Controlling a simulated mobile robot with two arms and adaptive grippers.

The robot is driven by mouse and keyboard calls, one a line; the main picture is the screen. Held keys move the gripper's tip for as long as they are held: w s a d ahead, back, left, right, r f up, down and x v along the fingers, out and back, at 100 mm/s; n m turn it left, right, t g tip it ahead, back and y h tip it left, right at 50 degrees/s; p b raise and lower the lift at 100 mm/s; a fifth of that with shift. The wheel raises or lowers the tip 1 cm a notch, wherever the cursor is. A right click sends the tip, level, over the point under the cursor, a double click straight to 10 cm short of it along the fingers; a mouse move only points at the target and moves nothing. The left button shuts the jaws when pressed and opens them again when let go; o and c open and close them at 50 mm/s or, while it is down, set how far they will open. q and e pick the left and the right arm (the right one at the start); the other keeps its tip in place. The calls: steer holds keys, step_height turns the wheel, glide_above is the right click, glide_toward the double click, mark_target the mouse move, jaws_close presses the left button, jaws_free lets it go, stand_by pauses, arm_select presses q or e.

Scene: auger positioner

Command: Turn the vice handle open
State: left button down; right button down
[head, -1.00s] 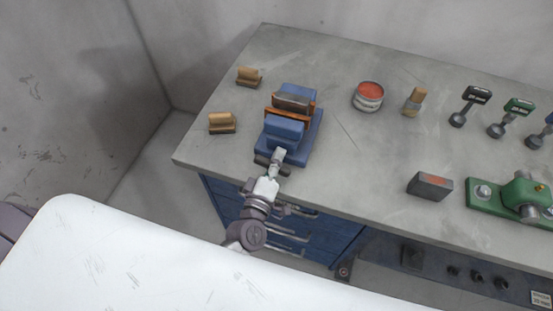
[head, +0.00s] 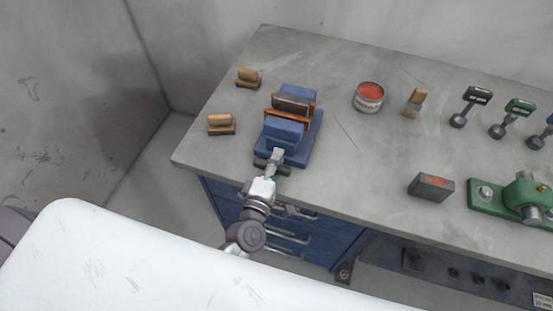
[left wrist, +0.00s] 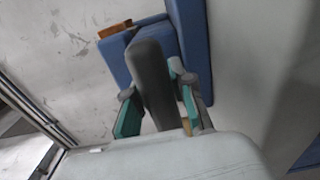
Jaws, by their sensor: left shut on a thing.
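The blue vice (head: 297,143) stands near the left front edge of the bench, with an orange-brown and grey piece (head: 291,104) at its jaws. Its dark vice handle (head: 259,162) sticks out at the front, just over the bench edge. My left gripper (head: 276,162) reaches it from the front and is shut on the handle. In the left wrist view the dark grey handle (left wrist: 152,80) stands between the green-padded fingers of the left gripper (left wrist: 160,112), with the blue vice body (left wrist: 188,40) behind it. My right gripper is not in view.
Two wooden-handled brushes or blocks (head: 221,124) lie left of the vice. A round red-topped tin (head: 369,97), a grey block (head: 430,187) and a green device (head: 488,201) stand to the right. Blue drawers (head: 330,240) are below the bench top. The bench between vice and block is clear.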

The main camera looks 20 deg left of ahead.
arm_select(q)
steer(key=c, duration=1.1)
jaws_free()
steer(key=shift+s, duration=0.2)
steer(key=s, duration=1.1)
steer(key=shift+s+a, duration=0.25)
steer(key=shift+s, duration=0.05)
